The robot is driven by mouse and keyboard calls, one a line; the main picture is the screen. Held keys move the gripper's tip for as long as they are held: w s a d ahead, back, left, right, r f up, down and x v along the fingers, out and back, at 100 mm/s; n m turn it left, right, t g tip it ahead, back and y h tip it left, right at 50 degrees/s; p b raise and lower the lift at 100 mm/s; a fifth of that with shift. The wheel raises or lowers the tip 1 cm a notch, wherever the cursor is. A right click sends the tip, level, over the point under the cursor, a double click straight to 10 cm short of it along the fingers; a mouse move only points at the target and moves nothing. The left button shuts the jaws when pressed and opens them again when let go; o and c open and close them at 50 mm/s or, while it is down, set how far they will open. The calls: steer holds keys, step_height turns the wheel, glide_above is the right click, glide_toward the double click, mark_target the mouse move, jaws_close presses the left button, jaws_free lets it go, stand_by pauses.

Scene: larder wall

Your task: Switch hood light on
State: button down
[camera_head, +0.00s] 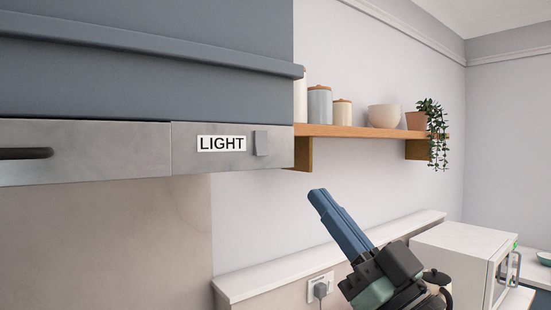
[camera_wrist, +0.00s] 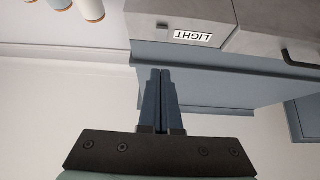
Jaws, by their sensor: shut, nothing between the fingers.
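The hood (camera_head: 145,75) fills the upper left of the head view, a blue-grey box over a metallic front strip. A white LIGHT label (camera_head: 221,143) is on that strip, with a small grey rocker switch (camera_head: 261,143) just right of it. The wrist view shows the label (camera_wrist: 193,36) upside down and the switch (camera_wrist: 163,28) beside it. My gripper (camera_head: 319,196) is below and right of the switch, apart from it, with its blue fingers pointing up and left. The fingers (camera_wrist: 160,72) are shut together and empty in the wrist view. The lamp itself is not in view.
A wooden shelf (camera_head: 370,131) with canisters, a bowl (camera_head: 384,116) and a trailing plant (camera_head: 433,130) is right of the hood. A ledge (camera_head: 260,280), a plugged socket (camera_head: 320,289) and a white microwave (camera_head: 465,255) are below. Open air lies between my gripper and the hood.

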mark_target(263, 146)
steer(key=p+x, duration=0.2)
steer(key=x, duration=0.1)
steer(key=f+p+x, duration=0.1)
steer(key=p+x, duration=0.2)
steer(key=x, duration=0.1)
steer(key=p+x, duration=0.2)
steer(key=x, duration=0.2)
steer(key=shift+w+a+f, duration=0.1)
steer(key=shift+w+a, duration=0.25)
steer(key=shift+w, duration=0.15)
steer(key=shift+w+a+f+p, duration=0.25)
steer(key=shift+w+a+p, duration=0.1)
steer(key=shift+w+p, duration=0.1)
